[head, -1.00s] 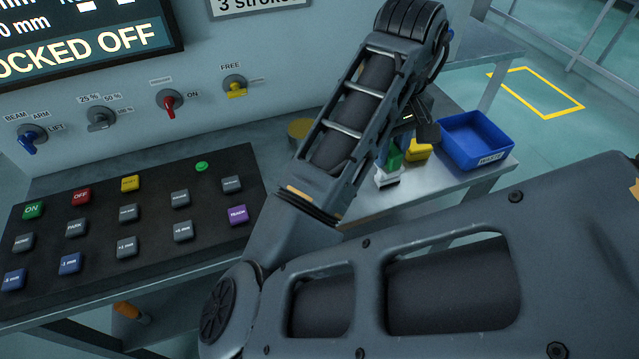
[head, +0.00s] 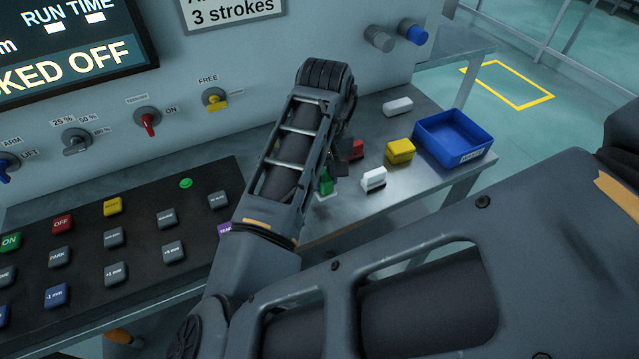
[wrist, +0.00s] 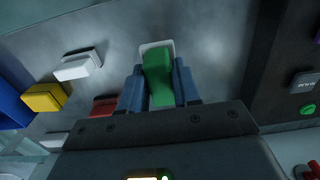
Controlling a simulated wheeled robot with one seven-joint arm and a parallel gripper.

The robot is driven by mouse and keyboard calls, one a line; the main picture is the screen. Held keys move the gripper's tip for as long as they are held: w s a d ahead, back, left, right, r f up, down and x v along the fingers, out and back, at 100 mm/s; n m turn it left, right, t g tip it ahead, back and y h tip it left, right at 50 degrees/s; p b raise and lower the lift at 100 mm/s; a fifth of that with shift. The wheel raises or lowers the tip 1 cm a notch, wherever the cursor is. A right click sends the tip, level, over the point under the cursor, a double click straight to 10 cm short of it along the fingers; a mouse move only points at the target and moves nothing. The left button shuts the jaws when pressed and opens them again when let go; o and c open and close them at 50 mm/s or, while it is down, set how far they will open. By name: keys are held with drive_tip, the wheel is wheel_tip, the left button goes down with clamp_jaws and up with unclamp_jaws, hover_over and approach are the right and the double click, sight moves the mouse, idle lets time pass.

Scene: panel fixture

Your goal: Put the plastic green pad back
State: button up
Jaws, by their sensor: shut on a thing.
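The green pad (wrist: 157,80) sits between the two bluish fingers of my gripper (wrist: 158,88) in the wrist view, and the gripper is shut on it. A pale, white-edged shape (wrist: 157,45) shows around the pad's far end, over the grey metal bench; I cannot tell whether pad and bench touch. In the head view the green pad (head: 325,184) shows just right of my forearm, low over the bench, left of a white pad (head: 373,178). My arm hides most of the gripper there.
A yellow pad (head: 400,150), a red pad (head: 356,149) and another white block (head: 398,106) lie on the bench (head: 360,212). A blue bin (head: 432,137) stands at the right end. The black button panel (head: 140,225) lies to the left, the knob wall behind.

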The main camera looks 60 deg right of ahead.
drive_tip(key=shift+w+d+f, duration=0.2)
drive_tip(key=shift+w+f, duration=0.2)
drive_tip(key=shift+w, duration=0.15)
drive_tip(key=shift+f, duration=2)
drive_tip(key=o, duration=1)
drive_tip(key=shift+r, duration=0.1)
wheel_tip(320, 180, up, 12)
drive_tip(key=shift+f, duration=0.1)
